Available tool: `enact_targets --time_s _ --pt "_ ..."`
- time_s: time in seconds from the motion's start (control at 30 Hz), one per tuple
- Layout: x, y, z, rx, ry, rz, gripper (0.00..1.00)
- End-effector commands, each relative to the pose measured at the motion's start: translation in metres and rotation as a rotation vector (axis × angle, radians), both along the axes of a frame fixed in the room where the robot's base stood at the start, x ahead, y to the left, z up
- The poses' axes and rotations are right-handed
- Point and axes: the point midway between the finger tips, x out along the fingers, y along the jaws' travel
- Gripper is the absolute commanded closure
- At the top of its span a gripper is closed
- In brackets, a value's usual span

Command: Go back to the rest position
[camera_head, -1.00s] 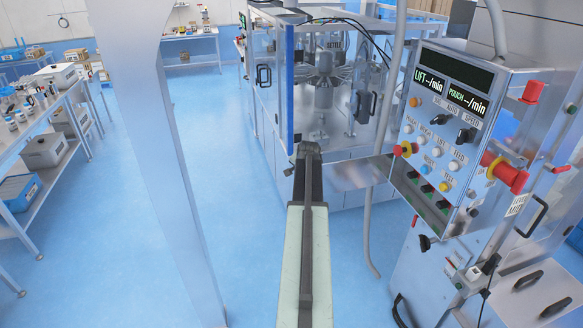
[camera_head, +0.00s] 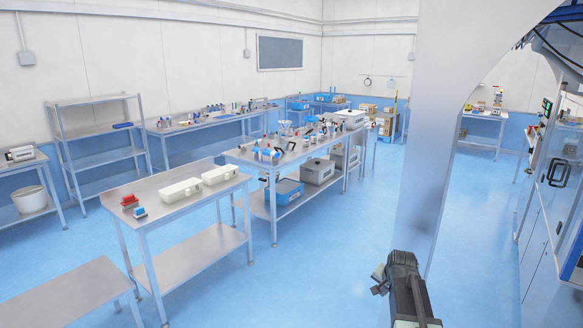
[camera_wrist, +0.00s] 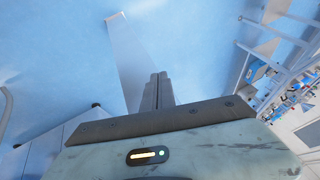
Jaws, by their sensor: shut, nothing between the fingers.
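My gripper shows in the wrist view (camera_wrist: 159,78), with its two grey fingers side by side and closed, and nothing between them. Blue floor lies behind the fingers in that view. In the head view the dark end of my arm (camera_head: 404,268) is at the bottom, right of centre, over the floor. The fingers are not clearly made out there.
A pale post (camera_head: 432,150) rises just behind my arm in the head view. The machine (camera_head: 556,190) stands at the right edge. A steel table with white boxes (camera_head: 181,190) and a longer bench (camera_head: 250,158) stand left. Floor between is clear.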

Motion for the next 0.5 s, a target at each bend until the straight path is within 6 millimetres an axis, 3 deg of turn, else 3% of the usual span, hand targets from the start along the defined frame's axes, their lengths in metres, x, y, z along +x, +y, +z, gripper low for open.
enact_targets --time_s 0.03,0.1,0.23,0.3,0.4,0.5 --pt "-0.01 0.048 -0.02 -0.009 0.033 0.086 1.0" --pt "-0.027 0.105 -0.036 -0.027 0.088 0.207 1.0" --pt "-0.083 0.193 -0.063 -0.075 0.217 0.451 1.0" --pt "-0.122 0.215 -0.071 -0.103 0.302 0.571 1.0" --pt "-0.168 0.209 -0.07 -0.122 0.419 0.689 1.0" --pt "-0.185 0.207 -0.07 -0.129 0.493 0.787 1.0"
